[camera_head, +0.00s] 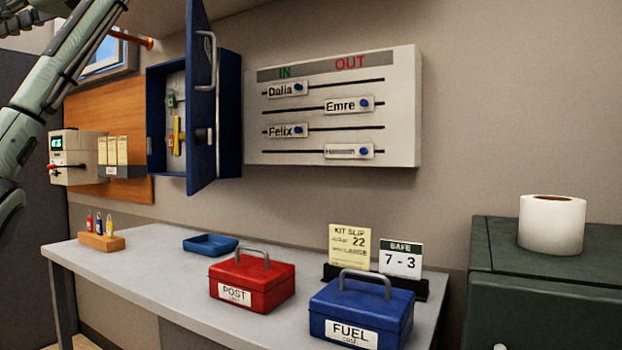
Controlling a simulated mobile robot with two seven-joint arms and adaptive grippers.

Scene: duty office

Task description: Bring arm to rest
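My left arm (55,80) comes in at the left edge and rises out of the top of the picture. Its gripper is not in view. My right arm and gripper are not in view either. The visible stretch of the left arm is in front of the wall and to the left of the blue key cabinet (155,120), with its door (202,90) standing open.
A grey desk (150,262) carries a red POST box (250,272), a blue FUEL box (365,305), a blue tray (210,244) and a padlock block (101,242). A dark green cabinet (540,260) with a paper roll (551,224) stands right. An IN/OUT board (335,118) hangs behind.

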